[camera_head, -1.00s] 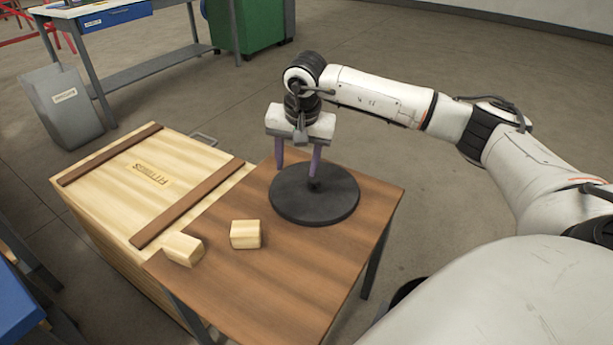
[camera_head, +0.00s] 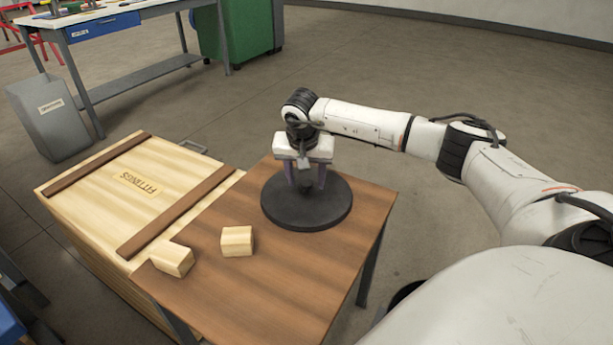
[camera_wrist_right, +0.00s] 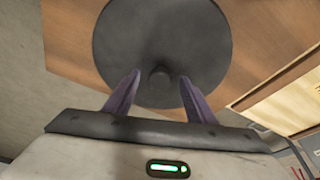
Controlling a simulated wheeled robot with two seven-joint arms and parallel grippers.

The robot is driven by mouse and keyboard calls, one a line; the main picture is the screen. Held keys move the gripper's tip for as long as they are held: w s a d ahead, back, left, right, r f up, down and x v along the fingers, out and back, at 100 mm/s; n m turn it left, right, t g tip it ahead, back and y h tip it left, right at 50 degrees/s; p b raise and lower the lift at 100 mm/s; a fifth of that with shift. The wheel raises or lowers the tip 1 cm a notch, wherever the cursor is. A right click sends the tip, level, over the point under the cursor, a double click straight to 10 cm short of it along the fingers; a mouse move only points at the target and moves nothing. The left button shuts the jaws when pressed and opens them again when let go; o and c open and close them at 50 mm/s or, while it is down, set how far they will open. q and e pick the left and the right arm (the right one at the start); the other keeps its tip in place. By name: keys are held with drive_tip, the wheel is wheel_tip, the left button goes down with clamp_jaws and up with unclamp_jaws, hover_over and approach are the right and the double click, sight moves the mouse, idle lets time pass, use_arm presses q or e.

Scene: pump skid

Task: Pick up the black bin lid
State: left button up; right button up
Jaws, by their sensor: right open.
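The black bin lid (camera_head: 305,212) is a round dark disc with a small knob in its middle, lying flat on the brown wooden table (camera_head: 285,285). My right gripper (camera_head: 306,184) is over the middle of the lid, pointing down, its purple fingers on either side of the knob. In the right wrist view the lid (camera_wrist_right: 165,40) fills the top middle. The knob (camera_wrist_right: 159,80) shows between the spread fingertips of my right gripper (camera_wrist_right: 160,82), with gaps on both sides. My left gripper is not in view.
Two pale wooden blocks (camera_head: 237,241) (camera_head: 172,259) sit on the table left of the lid. A wooden crate marked FITTINGS (camera_head: 125,222) stands against the table's left side. A grey bin (camera_head: 48,115) stands on the floor at the back left. Open floor lies behind and right.

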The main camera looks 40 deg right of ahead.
clamp_jaws()
idle(0.3)
